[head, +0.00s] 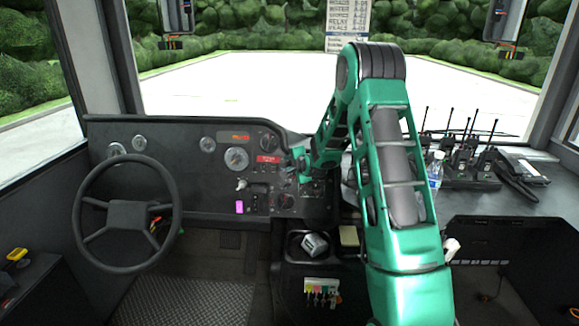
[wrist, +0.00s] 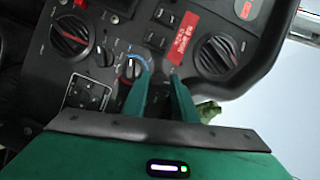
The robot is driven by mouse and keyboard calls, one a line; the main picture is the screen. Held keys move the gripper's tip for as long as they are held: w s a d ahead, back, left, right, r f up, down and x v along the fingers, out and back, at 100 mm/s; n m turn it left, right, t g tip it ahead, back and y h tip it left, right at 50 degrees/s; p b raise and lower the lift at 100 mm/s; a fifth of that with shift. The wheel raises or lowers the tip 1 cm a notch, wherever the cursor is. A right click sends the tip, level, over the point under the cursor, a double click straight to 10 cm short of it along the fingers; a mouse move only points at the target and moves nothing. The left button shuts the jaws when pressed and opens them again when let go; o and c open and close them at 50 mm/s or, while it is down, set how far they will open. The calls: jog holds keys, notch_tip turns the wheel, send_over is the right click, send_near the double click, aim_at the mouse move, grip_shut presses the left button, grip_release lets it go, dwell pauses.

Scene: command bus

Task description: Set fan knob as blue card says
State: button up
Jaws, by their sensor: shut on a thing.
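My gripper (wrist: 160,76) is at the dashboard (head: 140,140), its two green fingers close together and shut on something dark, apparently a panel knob. The fingers hide most of it, and I cannot read its setting. A small knob with a blue and red arc (wrist: 131,67) shows just left of the fingertips in the wrist view. Larger black knobs stand at the upper left (wrist: 73,34) and right (wrist: 215,55). I cannot read which is marked as the fan.
A red label (wrist: 187,33) and black rocker switches (wrist: 158,40) sit close to the fingers. The steering wheel (head: 127,212) is to the left. A water bottle (head: 435,172) and several radios (head: 463,158) stand right of my arm.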

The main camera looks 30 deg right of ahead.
jog(key=shift+s+d+f, duration=0.15)
jog(key=shift+s+f, duration=0.1)
jog(key=shift+f, duration=0.1)
jog(key=o, duration=1.1)
jog(key=shift+r, duration=0.15)
jog(key=shift+w, duration=0.1)
jog(key=shift+r, duration=0.1)
